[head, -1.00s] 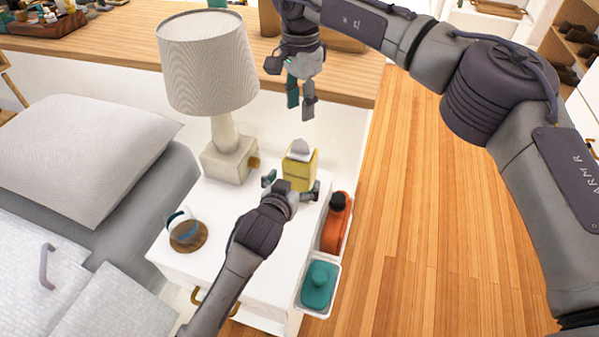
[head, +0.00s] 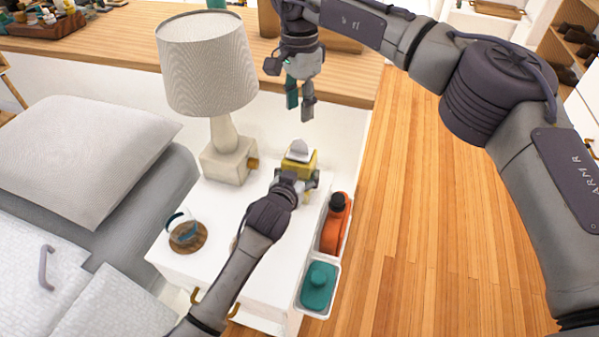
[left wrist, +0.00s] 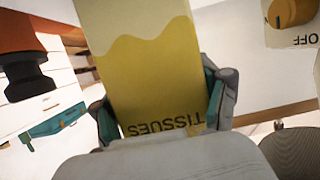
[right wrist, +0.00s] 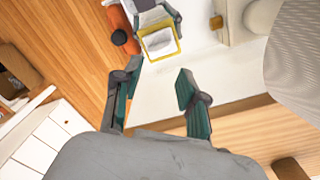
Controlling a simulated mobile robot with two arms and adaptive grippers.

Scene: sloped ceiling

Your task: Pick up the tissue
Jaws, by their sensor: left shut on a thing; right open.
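The tissue box (head: 298,157) is yellow with a white tissue (head: 299,146) standing out of its top. It stands on the white nightstand (head: 215,268). My left gripper (head: 296,182) is shut on the box from the near side, one finger on each side. In the left wrist view the box (left wrist: 145,70) fills the space between the fingers, with "TISSUES" printed on it. My right gripper (head: 300,105) is open and empty, above and behind the nightstand. In the right wrist view the box (right wrist: 160,44) and its tissue lie beyond the open fingers (right wrist: 157,92).
A lamp (head: 212,62) stands behind and left of the box. A glass cup on a wooden coaster (head: 188,238) is at the left.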

